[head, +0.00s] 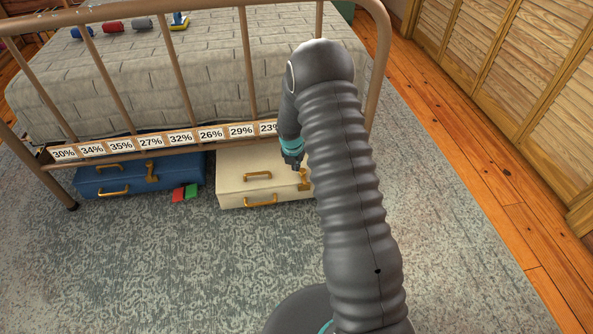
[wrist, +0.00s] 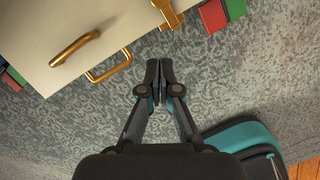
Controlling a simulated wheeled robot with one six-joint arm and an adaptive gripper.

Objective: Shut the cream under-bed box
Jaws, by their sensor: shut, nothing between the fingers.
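The cream under-bed box (head: 240,185) sits on the rug with its front part out from under the bed's foot rail. It has a brass handle on its top, another on its front, and a brass latch by the front edge. Its top looks flat; my arm hides its right end. In the wrist view the box (wrist: 40,40) fills the upper left, with the latch (wrist: 168,12) at the top. My gripper (head: 293,163) appears over the box's right part in the head view. In the wrist view my gripper (wrist: 159,85) is shut and empty, fingertips apart from the box front over rug.
A blue box (head: 130,176) lies left under the bed. Red (head: 178,194) and green (head: 191,190) pieces lie between the boxes. Percent labels (head: 180,138) line the bed rail. Bed bars stand above. Louvred doors (head: 500,60) are at right. Rug in front is clear.

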